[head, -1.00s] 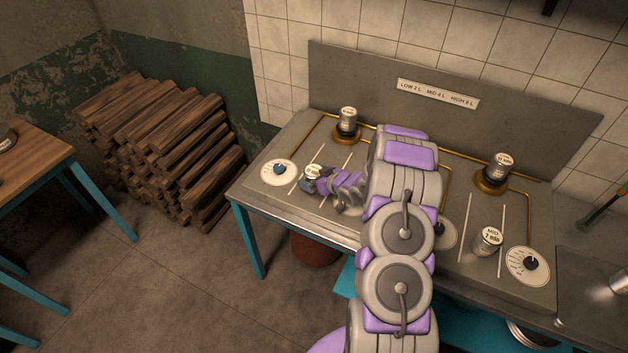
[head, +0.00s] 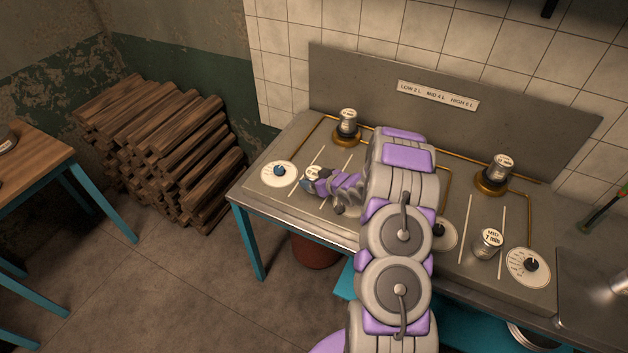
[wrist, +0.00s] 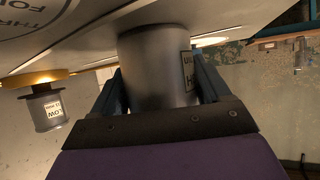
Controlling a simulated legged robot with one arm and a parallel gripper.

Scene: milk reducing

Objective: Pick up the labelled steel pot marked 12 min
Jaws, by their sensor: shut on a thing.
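My gripper (head: 308,184) is at the front left of the grey worktop, shut on a steel pot (head: 313,172). In the wrist view the same pot (wrist: 158,70) appears upside down between the two dark blue jaws (wrist: 160,88). The picture does not settle whether the pot still touches the worktop. The other jaw is partly hidden by the pot and wrist in the head view.
Pots stand on the back left burner (head: 346,141) and back right burner (head: 490,187); the left one reads LOW in the wrist view. A pot marked MID 7 min (head: 487,244) stands front right. Dials (head: 279,173) (head: 528,267) lie flat nearby. Stacked logs (head: 165,150) are left.

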